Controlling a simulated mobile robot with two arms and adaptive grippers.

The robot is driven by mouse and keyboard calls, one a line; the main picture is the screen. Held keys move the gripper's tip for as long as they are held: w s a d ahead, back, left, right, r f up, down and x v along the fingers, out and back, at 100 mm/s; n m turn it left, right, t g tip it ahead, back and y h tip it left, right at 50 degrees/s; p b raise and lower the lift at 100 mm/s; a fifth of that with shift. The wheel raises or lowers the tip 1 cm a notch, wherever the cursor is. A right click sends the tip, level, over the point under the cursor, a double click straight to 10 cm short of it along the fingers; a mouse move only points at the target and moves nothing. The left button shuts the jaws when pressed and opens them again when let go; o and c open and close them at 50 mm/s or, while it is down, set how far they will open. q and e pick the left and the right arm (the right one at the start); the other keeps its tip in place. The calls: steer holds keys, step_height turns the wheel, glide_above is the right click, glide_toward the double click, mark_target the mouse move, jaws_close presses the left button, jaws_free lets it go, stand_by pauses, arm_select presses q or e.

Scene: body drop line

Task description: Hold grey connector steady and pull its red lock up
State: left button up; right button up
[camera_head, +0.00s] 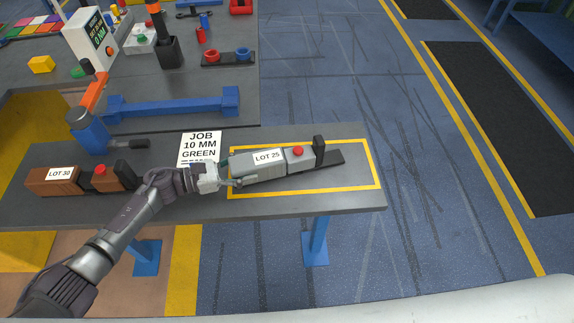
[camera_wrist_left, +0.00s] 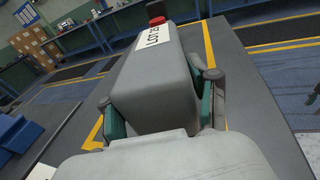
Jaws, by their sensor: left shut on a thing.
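The grey connector (camera_head: 246,167) lies inside the yellow outline on the bench, with a white "LOT 25" label. Its red lock (camera_head: 298,150) sits on top toward the right end, beside a black upright tab (camera_head: 319,146). My left gripper (camera_head: 226,174) is shut on the connector's left end. In the left wrist view the left gripper (camera_wrist_left: 160,118) has a finger with a teal pad on each side of the grey connector (camera_wrist_left: 150,85). The red lock (camera_wrist_left: 157,20) shows at the connector's far end.
A brown connector (camera_head: 62,181) labelled "LOT 30", with its own red lock, lies at the bench's left. A blue bar fixture (camera_head: 175,105) lies farther back. The bench's right end is clear.

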steer(key=shift+f+b, duration=0.5)
steer(key=shift+b, duration=0.05)
stand_by(0.7)
stand_by(1.1)
